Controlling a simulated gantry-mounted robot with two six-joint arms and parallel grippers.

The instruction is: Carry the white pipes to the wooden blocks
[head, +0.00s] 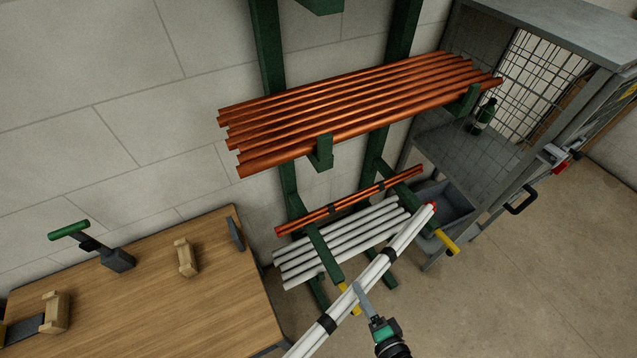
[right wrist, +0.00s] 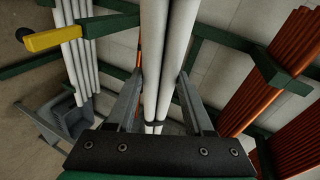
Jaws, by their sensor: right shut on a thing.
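A bundle of white pipes (head: 383,263), bound with black bands and with red at its far end, is held at a slant in front of the rack. My right gripper (head: 358,292) is shut on it. In the right wrist view the pipes (right wrist: 154,50) run between the two fingers. The bundle's near end runs out of the bottom of the head view, by the bench's right corner. Two wooden blocks stand on the bench, one near the middle (head: 187,257) and one at the left (head: 56,312). My left gripper is not in view.
The green rack (head: 321,153) bears copper pipes (head: 360,110) above, and a copper bundle (head: 350,200) and loose white pipes (head: 335,245) below. Its lower arms have yellow tips. The wooden bench (head: 170,310) carries a green-handled tool (head: 95,248). A grey cage cabinet (head: 560,40) stands right.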

